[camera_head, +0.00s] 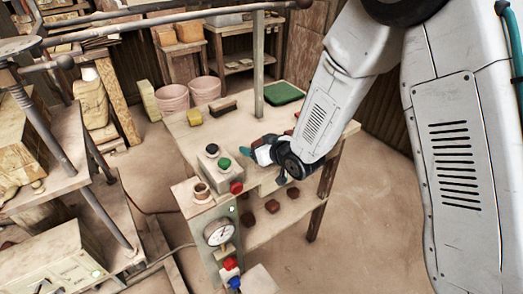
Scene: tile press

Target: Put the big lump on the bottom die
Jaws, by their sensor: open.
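Several dark red-brown lumps lie on the lower shelf of the workbench, among them a front one (247,219), a middle one (272,206) and a right one (292,193). They look much alike in size, and I cannot tell which is the big lump. My gripper (263,167) is open over the front right part of the bench top, above and behind the lumps in the picture. Nothing shows held in it. I cannot make out the bottom die clearly. A press-like frame with long bars (45,110) stands at the left.
The bench top (185,150) holds a yellow block (194,117), a brown brush-like block (223,107), a green tray (284,93) and an upright post (258,65). A control box with green and black buttons (220,168) and a gauge pillar (218,232) stand in front. Floor at right is clear.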

